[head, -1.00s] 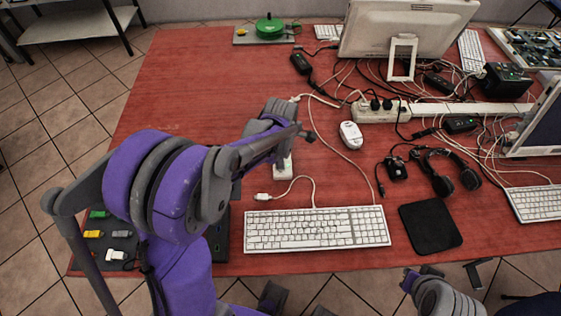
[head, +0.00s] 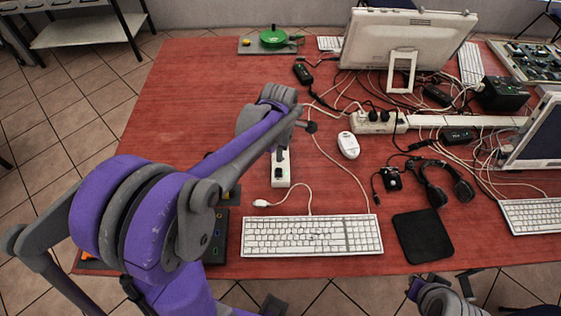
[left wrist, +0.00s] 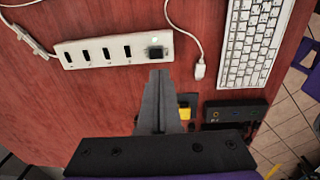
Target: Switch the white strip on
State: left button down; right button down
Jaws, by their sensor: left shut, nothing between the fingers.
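A white power strip (head: 281,169) lies on the red table left of centre, above the keyboard. My left arm hides its far part in the head view. In the left wrist view the strip (left wrist: 95,50) shows a row of dark sockets and a black, switch-like block (left wrist: 156,52) at its right end. My left gripper (left wrist: 160,74) is shut and empty, its tips just below that block in the picture. Whether they touch it, I cannot tell. My right gripper (head: 443,286) is at the bottom edge of the head view, partly cut off; its jaws are unclear.
A white keyboard (head: 311,236) and a cable plug (head: 261,203) lie near the strip. A white mouse (head: 348,145), another white strip with black plugs (head: 375,122), tangled cables and a headset (head: 447,183) are to the right.

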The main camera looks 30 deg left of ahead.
pick_arm(q)
notch_tip(320, 180, up, 5)
jog(key=shift+s+a+f, duration=0.1)
dwell(0.6)
jog(key=s+d+f+m+t, duration=0.1)
jog(key=s+d+m+t, duration=0.1)
jog(key=s+d+m, duration=0.2)
jog(key=s+d+f+m+t, duration=0.1)
jog(key=s+d+m+t, duration=0.2)
jog(key=s+m, duration=0.8)
jog(key=shift+s+d+m, duration=0.15)
jog(key=shift+d+m, duration=0.65)
jog(key=shift+m, duration=3.8)
jog(key=shift+f, duration=0.1)
